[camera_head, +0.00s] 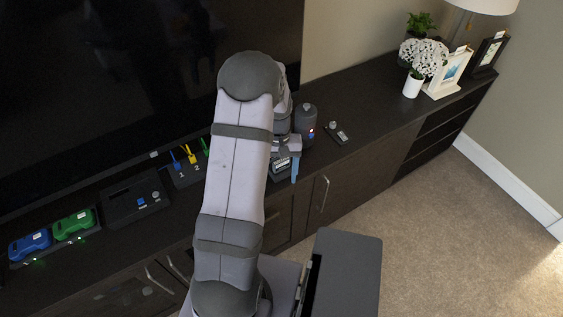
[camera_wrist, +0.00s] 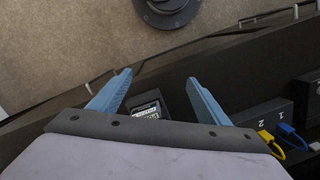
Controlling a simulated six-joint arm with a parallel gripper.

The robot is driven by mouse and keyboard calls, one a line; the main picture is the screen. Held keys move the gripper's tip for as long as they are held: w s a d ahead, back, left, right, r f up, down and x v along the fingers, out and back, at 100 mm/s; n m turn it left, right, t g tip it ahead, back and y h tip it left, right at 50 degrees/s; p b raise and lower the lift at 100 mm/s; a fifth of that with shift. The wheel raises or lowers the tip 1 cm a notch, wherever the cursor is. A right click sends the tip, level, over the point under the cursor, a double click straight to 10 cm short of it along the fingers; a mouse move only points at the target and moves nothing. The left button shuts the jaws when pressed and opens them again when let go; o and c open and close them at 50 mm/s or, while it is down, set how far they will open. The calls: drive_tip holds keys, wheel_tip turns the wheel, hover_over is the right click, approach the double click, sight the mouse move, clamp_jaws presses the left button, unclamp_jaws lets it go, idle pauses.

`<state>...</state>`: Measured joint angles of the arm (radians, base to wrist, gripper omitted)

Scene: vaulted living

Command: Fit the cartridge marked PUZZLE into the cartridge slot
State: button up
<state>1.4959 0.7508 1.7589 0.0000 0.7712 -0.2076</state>
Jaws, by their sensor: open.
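A small dark cartridge (camera_head: 281,167) with a pale label lies on the cabinet top beside my gripper (camera_head: 287,159). In the wrist view the cartridge (camera_wrist: 148,108) shows between the two blue fingers of my gripper (camera_wrist: 160,77). Its label text is only partly readable there, and its lower part is hidden behind the gripper body. The fingers are open, with a gap on both sides of the cartridge.
A port box (camera_head: 187,173) marked 1 and 2, with coloured plugs, sits left of my arm. Blue (camera_head: 30,245) and green (camera_head: 73,224) controllers stand far left. A dark cylinder (camera_head: 306,122) and a small device (camera_head: 337,133) are right. The television (camera_head: 120,80) stands behind.

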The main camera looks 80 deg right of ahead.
sight(282, 160)
drive_tip(key=d+r+n, duration=0.1)
drive_tip(key=d, duration=0.1)
drive_tip(key=d+r+n+h, duration=0.1)
drive_tip(key=d, duration=0.2)
drive_tip(key=d+r+n, duration=0.1)
drive_tip(key=d+r, duration=0.1)
drive_tip(key=d, duration=0.1)
drive_tip(key=shift+w+d+r+h, duration=0.1)
drive_tip(key=shift+w+h, duration=0.25)
drive_tip(key=shift+h, duration=0.05)
drive_tip(key=shift+a+n, duration=0.25)
drive_tip(key=shift+n, duration=0.45)
drive_tip(key=shift+a+n, duration=0.1)
drive_tip(key=shift+n, duration=0.6)
drive_tip(key=shift+s+f+p, duration=0.1)
drive_tip(key=shift+f+p, duration=1.35)
drive_tip(key=shift+f, duration=2.25)
drive_tip(key=shift+c, duration=0.3)
drive_tip(key=c, duration=1.1)
drive_tip(key=shift+r, duration=0.1)
